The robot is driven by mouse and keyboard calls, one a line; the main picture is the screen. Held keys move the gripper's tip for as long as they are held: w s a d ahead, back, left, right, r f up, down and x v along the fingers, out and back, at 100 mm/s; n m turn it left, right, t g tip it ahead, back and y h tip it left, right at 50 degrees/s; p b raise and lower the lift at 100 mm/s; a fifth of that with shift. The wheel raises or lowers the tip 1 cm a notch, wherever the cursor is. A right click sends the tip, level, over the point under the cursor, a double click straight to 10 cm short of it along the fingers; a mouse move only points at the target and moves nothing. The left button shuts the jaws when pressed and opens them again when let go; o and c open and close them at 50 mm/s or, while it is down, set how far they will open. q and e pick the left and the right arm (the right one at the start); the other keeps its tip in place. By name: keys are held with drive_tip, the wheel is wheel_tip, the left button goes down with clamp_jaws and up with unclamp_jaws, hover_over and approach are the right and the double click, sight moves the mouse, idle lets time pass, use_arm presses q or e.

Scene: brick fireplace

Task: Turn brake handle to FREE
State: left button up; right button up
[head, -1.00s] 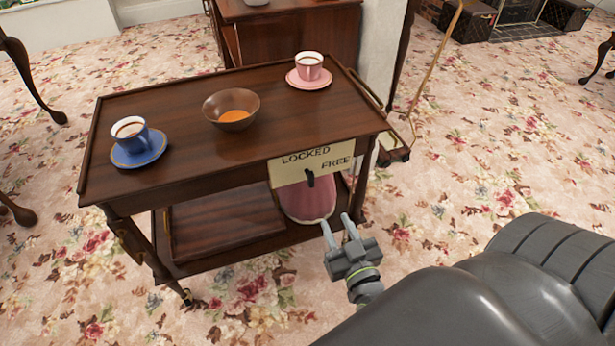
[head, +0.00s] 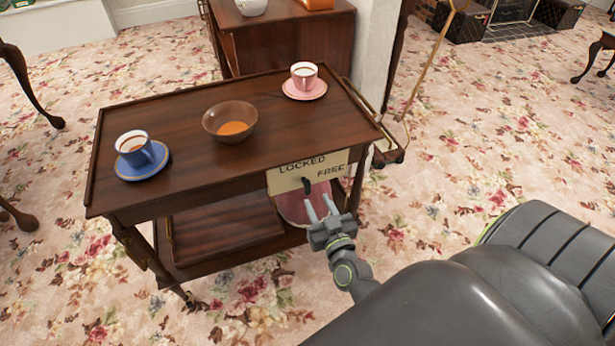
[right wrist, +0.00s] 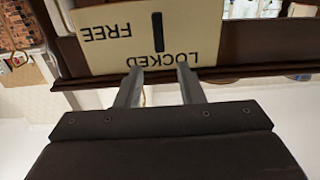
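The wooden tea trolley (head: 180,110) has a cream plate (head: 288,177) on its front edge, marked LOCKED on the left and FREE on the right. The small black brake handle (head: 307,186) hangs roughly straight down on this plate. In the right wrist view the plate (right wrist: 95,50) appears upside down, with the handle (right wrist: 158,32) a dark upright bar. My right gripper (head: 319,204) is open and empty, just below and in front of the handle. In the right wrist view its two fingers (right wrist: 159,69) stand apart, with the handle ahead between them, apparently untouched. My left gripper is out of view.
On the trolley top stand a blue cup on its saucer (head: 140,158), a brown bowl (head: 229,120) with orange contents, and a pink cup on its saucer (head: 304,83). A pink object (head: 295,208) sits behind the plate on the lower shelf. A wooden cabinet (head: 285,45) stands behind.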

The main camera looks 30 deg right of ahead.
sight(309, 184)
drive_tip(key=x, duration=0.8)
drive_tip(key=shift+w, duration=0.3)
drive_tip(key=shift+c, duration=0.2)
clamp_jaws()
